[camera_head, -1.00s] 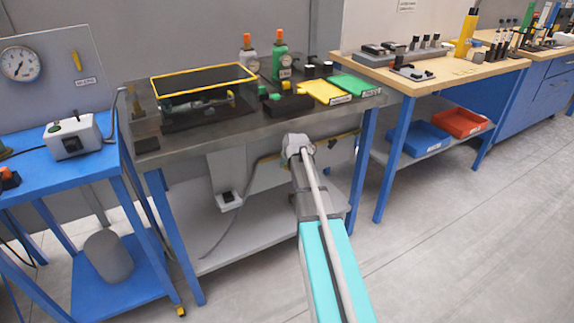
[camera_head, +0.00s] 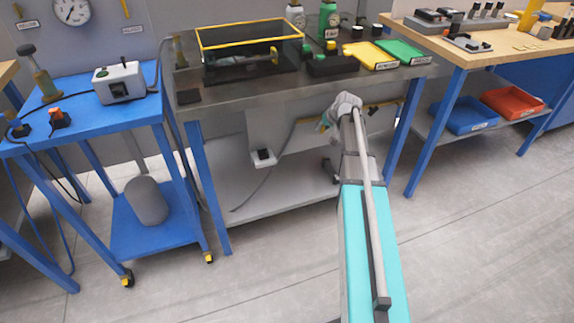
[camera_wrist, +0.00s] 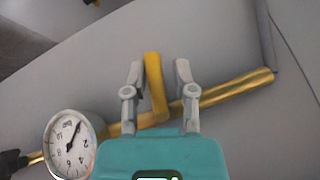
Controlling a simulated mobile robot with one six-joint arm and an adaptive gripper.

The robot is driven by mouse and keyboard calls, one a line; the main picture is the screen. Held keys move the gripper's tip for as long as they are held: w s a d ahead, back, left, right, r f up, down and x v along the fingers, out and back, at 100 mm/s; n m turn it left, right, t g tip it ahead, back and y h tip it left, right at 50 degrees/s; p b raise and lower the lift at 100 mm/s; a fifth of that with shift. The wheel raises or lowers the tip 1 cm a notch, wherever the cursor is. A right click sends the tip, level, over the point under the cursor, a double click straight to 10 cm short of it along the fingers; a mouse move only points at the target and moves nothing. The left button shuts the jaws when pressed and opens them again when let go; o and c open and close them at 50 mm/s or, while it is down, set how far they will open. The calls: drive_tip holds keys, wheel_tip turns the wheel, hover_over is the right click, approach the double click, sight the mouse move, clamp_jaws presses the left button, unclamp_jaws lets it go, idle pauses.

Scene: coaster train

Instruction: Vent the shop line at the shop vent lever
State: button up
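A yellow lever (camera_wrist: 155,88) stands up from a brass pipe (camera_wrist: 225,93) in the wrist view. My gripper (camera_wrist: 160,66) is open, with one grey finger on each side of the lever. Gaps show between lever and fingers, and I cannot tell how deep the lever sits between them. In the head view my gripper (camera_head: 345,104) is under the front of the dark bench, by the brass pipe (camera_head: 306,120). My arm hides the lever there. No label on the lever is readable.
A round dial gauge (camera_wrist: 71,146) sits on the pipe, left of my gripper. The dark bench top (camera_head: 235,91) overhangs the pipe, with a lower shelf (camera_head: 285,182) below. A blue cart (camera_head: 150,110) stands left. Grey floor (camera_head: 480,220) is clear at right.

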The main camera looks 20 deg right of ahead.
drive_tip(key=shift+a+m+y+b, duration=0.25)
drive_tip(key=shift+m+y+b, duration=0.2)
drive_tip(key=shift+y, duration=0.65)
drive_tip(key=s+d+r+y+p, duration=0.3)
drive_tip(key=s+d+r+p, duration=0.3)
drive_tip(key=s+r+p, duration=0.3)
drive_tip(key=s+a+f+n+g+h, duration=0.1)
drive_tip(key=s+a, duration=0.3)
drive_tip(key=a, duration=0.4)
drive_tip(key=s+a+n+g+h+p, duration=0.1)
drive_tip(key=s+a+g+h, duration=0.1)
drive_tip(key=a, duration=0.7)
drive_tip(key=s+a+f+n+g+h, duration=0.1)
drive_tip(key=s+a+g+h, duration=0.1)
drive_tip(key=s+a, duration=0.4)
drive_tip(key=shift+a+f+g, duration=0.35)
drive_tip(key=shift+a+g, duration=0.05)
drive_tip(key=shift+a, duration=1.3)
